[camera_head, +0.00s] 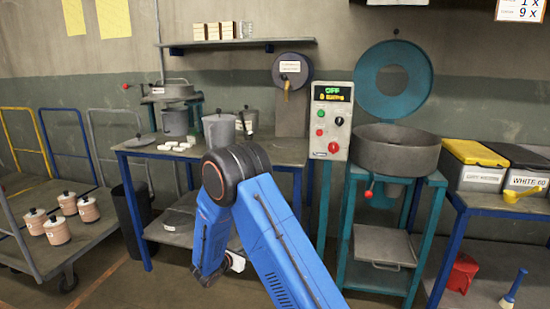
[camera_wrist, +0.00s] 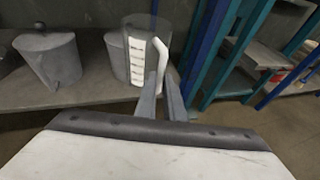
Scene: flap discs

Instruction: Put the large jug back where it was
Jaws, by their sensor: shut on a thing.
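In the wrist view, a clear, see-through jug (camera_wrist: 132,34) with a column of white marks and a pale handle stands upright in front of my fingers. My gripper (camera_wrist: 161,84) is shut on the jug by its handle side. The jug is at the edge of a grey shelf (camera_wrist: 30,98); I cannot tell whether its base touches the shelf. In the head view my blue arm reaches down in front of the workbench, and the jug and fingertips are hidden there.
Grey lidded containers (camera_wrist: 48,58) stand left of the jug on the shelf. Blue and teal legs stand close on its right. A control box (camera_head: 331,120) and a sieve machine (camera_head: 396,152) are right.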

